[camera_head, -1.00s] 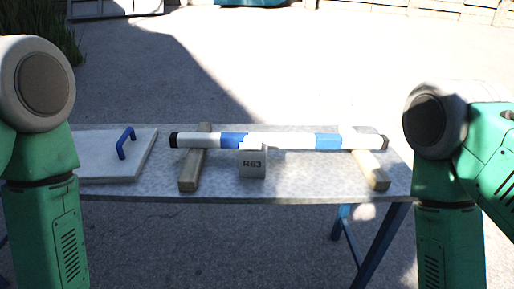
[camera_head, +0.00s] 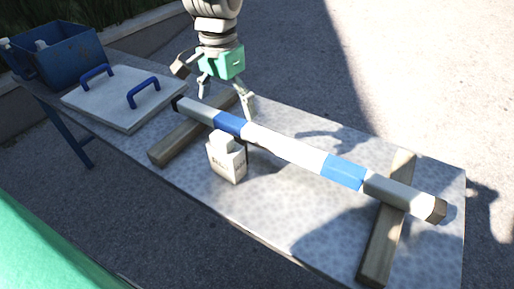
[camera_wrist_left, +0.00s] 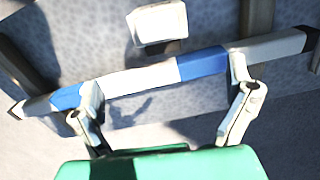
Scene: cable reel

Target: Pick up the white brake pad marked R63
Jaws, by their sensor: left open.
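The white brake pad (camera_head: 228,162) stands upright on the table, close to the near side of the striped bar. Its marking is too small to read now. It also shows at the top of the left wrist view (camera_wrist_left: 158,25). My left gripper (camera_head: 226,100) is open and empty, with its fingers pointing down over the far side of the bar, apart from the pad. In the left wrist view the open fingers (camera_wrist_left: 166,80) overlap the bar, and the pad lies beyond it. My right gripper is out of view.
The white and blue bar (camera_head: 290,148) rests on two wooden blocks (camera_head: 183,140) (camera_head: 381,252). A white board with blue handles (camera_head: 125,103) and a blue bin (camera_head: 62,52) are to the left.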

